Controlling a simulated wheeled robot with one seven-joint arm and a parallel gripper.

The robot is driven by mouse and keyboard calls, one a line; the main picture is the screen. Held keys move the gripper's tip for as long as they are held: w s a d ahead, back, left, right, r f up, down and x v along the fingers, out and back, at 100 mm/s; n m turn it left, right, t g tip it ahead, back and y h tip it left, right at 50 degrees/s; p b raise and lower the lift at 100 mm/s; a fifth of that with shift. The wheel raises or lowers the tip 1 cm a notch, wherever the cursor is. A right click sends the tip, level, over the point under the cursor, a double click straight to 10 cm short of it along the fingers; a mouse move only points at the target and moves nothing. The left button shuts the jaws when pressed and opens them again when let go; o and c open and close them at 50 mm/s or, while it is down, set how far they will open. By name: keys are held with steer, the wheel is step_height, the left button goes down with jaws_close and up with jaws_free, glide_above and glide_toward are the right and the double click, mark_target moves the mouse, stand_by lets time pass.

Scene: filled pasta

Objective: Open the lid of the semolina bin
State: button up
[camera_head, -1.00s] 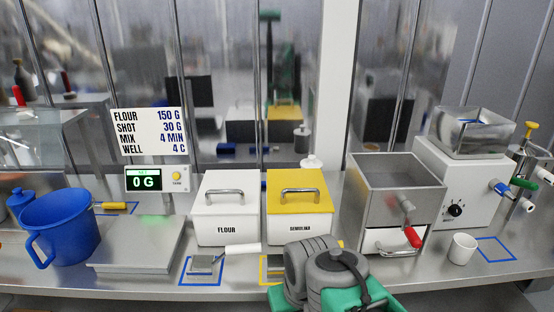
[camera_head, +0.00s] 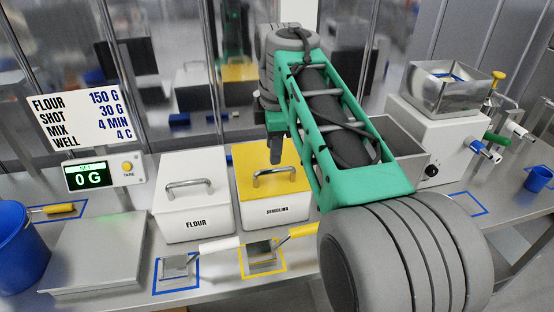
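The semolina bin (camera_head: 275,214) is a white box labelled SEMOLINA, standing on the steel bench right of the flour bin. Its yellow lid (camera_head: 256,160) is on, with a metal bar handle (camera_head: 274,174) across it. My gripper (camera_head: 276,150) hangs from my green and grey arm, just above and beyond the handle at the lid's middle. Its fingers point down and look apart from the handle. I see only one side of the fingers, so their opening is not clear.
The flour bin (camera_head: 194,214), with white lid and handle, stands close on the left. A scoop (camera_head: 262,256) lies in a yellow outline in front, another scoop (camera_head: 176,267) in a blue outline.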

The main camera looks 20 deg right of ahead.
mark_target(275, 169)
steer(key=shift+n, duration=0.3)
steer(key=f, duration=0.2)
steer(key=w+f, duration=0.1)
steer(key=f, duration=0.4)
steer(key=shift+w+d+p, duration=0.35)
steer(key=shift+w+d, duration=0.05)
steer(key=shift+c, duration=0.3)
jaws_close()
steer(key=shift+f, duration=0.1)
